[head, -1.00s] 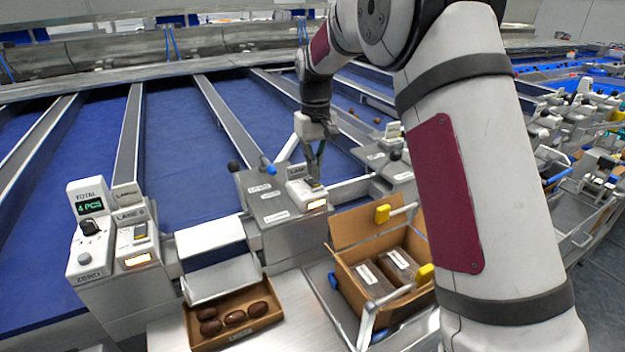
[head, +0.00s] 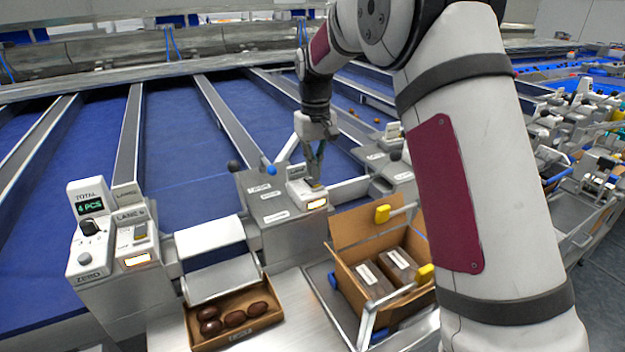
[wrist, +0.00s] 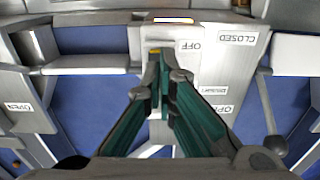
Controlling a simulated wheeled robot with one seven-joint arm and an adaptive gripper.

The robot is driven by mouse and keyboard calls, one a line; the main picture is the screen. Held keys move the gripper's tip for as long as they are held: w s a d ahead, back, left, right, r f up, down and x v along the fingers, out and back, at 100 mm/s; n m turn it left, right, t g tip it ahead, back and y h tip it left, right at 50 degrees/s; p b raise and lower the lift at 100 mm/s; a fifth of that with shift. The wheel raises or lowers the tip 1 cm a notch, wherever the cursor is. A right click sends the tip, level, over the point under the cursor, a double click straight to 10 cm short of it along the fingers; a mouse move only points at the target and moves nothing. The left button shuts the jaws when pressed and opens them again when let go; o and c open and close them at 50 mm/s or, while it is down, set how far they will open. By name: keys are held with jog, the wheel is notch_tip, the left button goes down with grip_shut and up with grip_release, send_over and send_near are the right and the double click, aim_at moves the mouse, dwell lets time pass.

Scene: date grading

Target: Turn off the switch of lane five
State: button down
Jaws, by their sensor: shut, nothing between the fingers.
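The lane switch box (head: 297,188) under my gripper is small and white, on a grey metal housing. Its lane label is partly covered, so I cannot read the number. Its amber lamp (head: 317,204) is lit; the lamp also shows in the wrist view (wrist: 173,20). An OFF label (wrist: 195,46) is beside the switch in the wrist view. My gripper (head: 315,181) is shut and empty, pointing down with its fingertips at the switch. The fingers hide most of the switch, so its position and any contact are unclear.
To the left stands a similar box marked LANE 6 (head: 131,214), its lamp lit, beside a counter reading 4 PCS (head: 90,207). Knobbed levers flank the housing. An open carton (head: 347,224) and a tray of dates (head: 205,345) are in front.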

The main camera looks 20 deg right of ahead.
aim_at(315, 182)
jog(key=shift+f, duration=1.25)
dwell(0.7)
jog(key=shift+r, duration=3.55)
